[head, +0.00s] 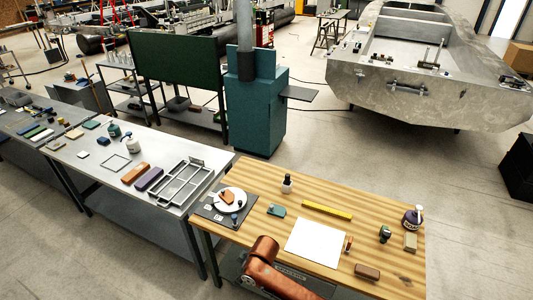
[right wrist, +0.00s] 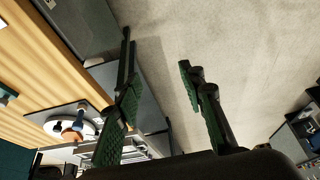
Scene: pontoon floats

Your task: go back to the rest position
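My right gripper (right wrist: 158,82) shows in the right wrist view with its two green-padded fingers spread apart and nothing between them. Bare floor lies behind the gap, and the wooden table (right wrist: 35,55) is to the left of the fingers. Neither gripper shows in the head view. A copper-coloured link of one of my arms is at the bottom middle there, in front of the wooden table (head: 385,216). My left gripper is out of view.
The wooden table holds a white sheet (head: 315,243), a yellow bar (head: 327,211), a white disc (head: 230,198) on a dark mat, a brown block (head: 367,272) and small bottles. A grey bench (head: 90,172) adjoins at left. A metal boat hull (head: 430,95) stands behind right; floor between is clear.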

